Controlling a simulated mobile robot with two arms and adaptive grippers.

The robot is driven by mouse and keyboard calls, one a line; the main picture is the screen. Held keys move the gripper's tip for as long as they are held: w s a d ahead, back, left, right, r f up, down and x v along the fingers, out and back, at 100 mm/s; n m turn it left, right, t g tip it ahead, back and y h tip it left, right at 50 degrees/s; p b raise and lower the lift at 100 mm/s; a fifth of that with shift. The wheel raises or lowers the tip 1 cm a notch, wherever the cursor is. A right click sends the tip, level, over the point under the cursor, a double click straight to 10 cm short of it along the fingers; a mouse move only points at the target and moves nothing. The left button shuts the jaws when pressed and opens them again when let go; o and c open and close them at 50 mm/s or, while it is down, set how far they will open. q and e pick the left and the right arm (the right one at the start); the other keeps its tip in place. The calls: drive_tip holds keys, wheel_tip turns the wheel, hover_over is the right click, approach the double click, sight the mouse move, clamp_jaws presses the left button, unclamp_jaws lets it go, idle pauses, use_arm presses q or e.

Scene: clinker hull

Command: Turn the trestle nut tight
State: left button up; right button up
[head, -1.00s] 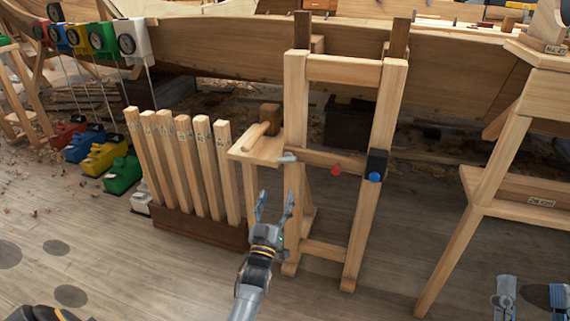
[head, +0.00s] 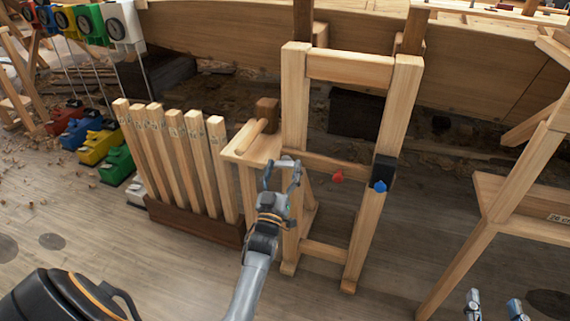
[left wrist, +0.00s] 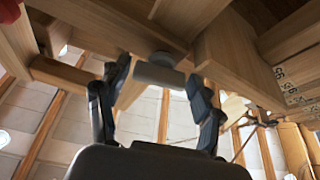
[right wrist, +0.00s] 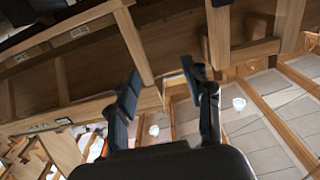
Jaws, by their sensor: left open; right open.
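The trestle (head: 295,110) is an upright wooden frame in the middle of the head view. A small grey nut with a bar-like handle sits on its left post at crossbar height; in the left wrist view the nut (left wrist: 158,75) lies between my fingertips. My left gripper (head: 281,172) is open around or just short of it, and I see no grip on it. In the head view the fingers partly hide the nut. My right gripper (head: 494,300) is open and empty at the lower right, away from the trestle; it also shows in the right wrist view (right wrist: 165,85).
A red knob (head: 338,177) and a blue knob (head: 380,187) below a black block (head: 384,167) are on the trestle. A small shelf (head: 250,152) with a mallet adjoins its left side. Several numbered posts (head: 170,150) stand left. A wooden stand (head: 500,190) is right.

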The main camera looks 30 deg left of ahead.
use_arm(q)
drive_tip(key=c, duration=0.9)
drive_tip(key=shift+r, duration=0.1)
drive_tip(key=shift+m+h, duration=0.3)
drive_tip(key=shift+m, duration=0.4)
drive_tip(key=m+t+h+p, duration=0.1)
drive_tip(key=m+h, duration=0.2)
drive_tip(key=m, duration=0.2)
drive_tip(key=shift+a+m+p, duration=0.1)
drive_tip(key=shift+m+p, duration=0.2)
drive_tip(key=m+h, duration=0.1)
drive_tip(key=m, duration=0.1)
drive_tip(key=m+h+p, duration=0.1)
drive_tip(key=m, duration=0.2)
drive_tip(key=shift+h, duration=0.4)
drive_tip(key=shift+m+p, duration=0.3)
drive_tip(key=shift+m, duration=0.3)
use_arm(e)
drive_tip(key=s+d+f+g+h, duration=0.1)
drive_tip(key=s+f+g, duration=0.2)
drive_tip(key=f, duration=0.3)
drive_tip(key=s+d+f+g+h, duration=0.1)
drive_tip(key=s+d+f+g, duration=0.1)
drive_tip(key=s+f+g, duration=0.2)
drive_tip(key=shift+s+d+f+g, duration=0.15)
drive_tip(key=shift+d+f+g, duration=0.15)
drive_tip(key=shift+f+g, duration=0.55)
drive_tip(key=shift+f+m, duration=0.15)
drive_tip(key=shift+m, duration=0.15)
